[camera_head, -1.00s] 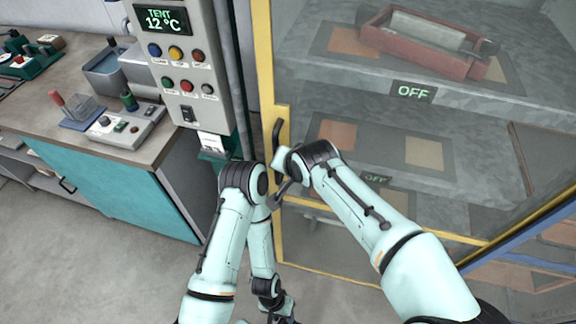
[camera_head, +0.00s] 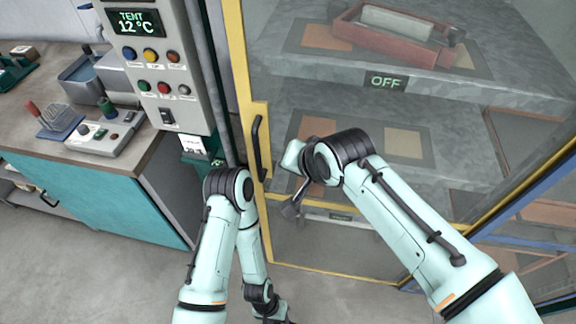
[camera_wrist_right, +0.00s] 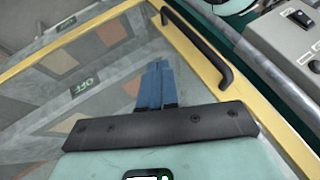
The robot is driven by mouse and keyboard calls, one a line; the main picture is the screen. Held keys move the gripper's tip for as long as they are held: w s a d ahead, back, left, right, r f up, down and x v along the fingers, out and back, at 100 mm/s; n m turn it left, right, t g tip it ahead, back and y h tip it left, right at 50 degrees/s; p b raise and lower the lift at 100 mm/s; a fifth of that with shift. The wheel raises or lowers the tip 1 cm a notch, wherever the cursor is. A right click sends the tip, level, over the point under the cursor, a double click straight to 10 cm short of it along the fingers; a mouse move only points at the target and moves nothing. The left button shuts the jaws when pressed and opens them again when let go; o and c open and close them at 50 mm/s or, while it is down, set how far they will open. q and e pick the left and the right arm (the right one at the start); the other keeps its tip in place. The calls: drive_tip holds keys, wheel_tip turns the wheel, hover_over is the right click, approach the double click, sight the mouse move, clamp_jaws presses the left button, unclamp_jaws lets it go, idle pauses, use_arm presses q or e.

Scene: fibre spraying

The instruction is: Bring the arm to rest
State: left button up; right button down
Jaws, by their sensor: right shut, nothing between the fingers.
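My right arm (camera_head: 420,220) reaches from the lower right to in front of the glass door. In the right wrist view my right gripper (camera_wrist_right: 158,68) has its blue fingers together with nothing between them. They point at the glass, apart from the black door handle (camera_wrist_right: 200,45), which is to their right. The same handle (camera_head: 257,148) in the head view stands left of my right wrist. My left arm (camera_head: 215,235) is bent, its forearm hanging down. Its left gripper end (camera_head: 272,312) is at the bottom edge, partly cut off, so its jaws are unclear.
The yellow-framed cabinet (camera_head: 258,80) has shelves behind glass, a red tray (camera_head: 395,38) and an OFF display (camera_head: 386,81). A control panel (camera_head: 160,85) reading 12 °C stands left of it. A teal bench (camera_head: 90,195) is further left. Grey floor shows in front.

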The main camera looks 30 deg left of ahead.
drive_tip(key=shift+s+d+r, duration=0.15)
drive_tip(key=shift+d+r, duration=0.05)
drive_tip(key=shift+r, duration=0.1)
drive_tip(key=shift+f, duration=0.1)
